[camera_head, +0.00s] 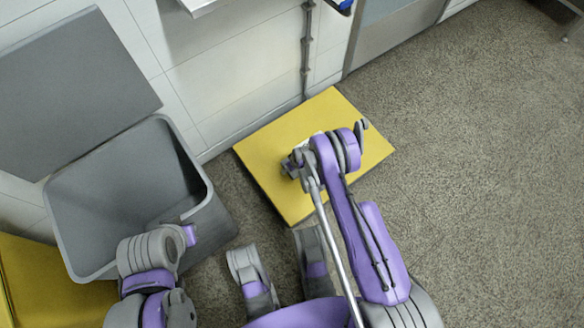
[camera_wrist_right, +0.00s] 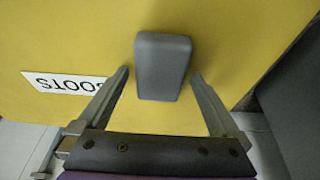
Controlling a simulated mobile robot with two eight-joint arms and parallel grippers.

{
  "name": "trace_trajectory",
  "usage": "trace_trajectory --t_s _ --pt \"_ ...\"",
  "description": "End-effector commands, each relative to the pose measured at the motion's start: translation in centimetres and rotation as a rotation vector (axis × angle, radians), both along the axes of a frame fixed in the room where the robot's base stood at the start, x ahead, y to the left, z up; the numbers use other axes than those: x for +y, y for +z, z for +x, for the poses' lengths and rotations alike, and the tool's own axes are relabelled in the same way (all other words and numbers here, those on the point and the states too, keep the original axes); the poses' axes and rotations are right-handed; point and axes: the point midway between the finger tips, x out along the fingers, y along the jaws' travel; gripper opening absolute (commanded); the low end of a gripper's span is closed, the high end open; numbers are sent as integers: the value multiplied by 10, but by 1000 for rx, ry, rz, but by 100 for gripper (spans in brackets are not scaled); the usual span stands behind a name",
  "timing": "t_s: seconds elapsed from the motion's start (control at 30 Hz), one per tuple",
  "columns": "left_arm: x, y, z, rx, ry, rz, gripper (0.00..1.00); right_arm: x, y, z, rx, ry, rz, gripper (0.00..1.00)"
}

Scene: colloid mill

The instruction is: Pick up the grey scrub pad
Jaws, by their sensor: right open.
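The grey scrub pad (camera_wrist_right: 163,62) is a small rounded block on a yellow surface (camera_wrist_right: 230,40) in the right wrist view. My right gripper (camera_wrist_right: 160,75) is open, with one fingertip on each side of the pad and a small gap at each side. In the head view my right gripper (camera_head: 294,164) is over the yellow box top (camera_head: 275,150). There the arm hides most or all of the pad. My left arm comes in at the lower left, but its fingers do not show.
A white label reading BOOTS (camera_wrist_right: 66,83) lies on the yellow surface. An open grey bin (camera_head: 205,215) with a raised lid (camera_head: 75,80) stands at the left. Another yellow box (camera_head: 50,285) is at the lower left. A tiled wall is behind; speckled floor (camera_head: 480,170) is clear at right.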

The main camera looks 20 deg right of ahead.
Motion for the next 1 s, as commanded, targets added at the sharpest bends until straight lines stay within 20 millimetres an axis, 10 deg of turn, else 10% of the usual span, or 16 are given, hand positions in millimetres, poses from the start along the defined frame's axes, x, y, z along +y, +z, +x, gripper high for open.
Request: trace_trajectory --t_s 0.93,1.0 --pt "0 0 0 0 0 0 0 0 -4 0 0 0 0 100" --pt "0 0 0 0 0 0 0 0 -4 0 0 0 0 87"
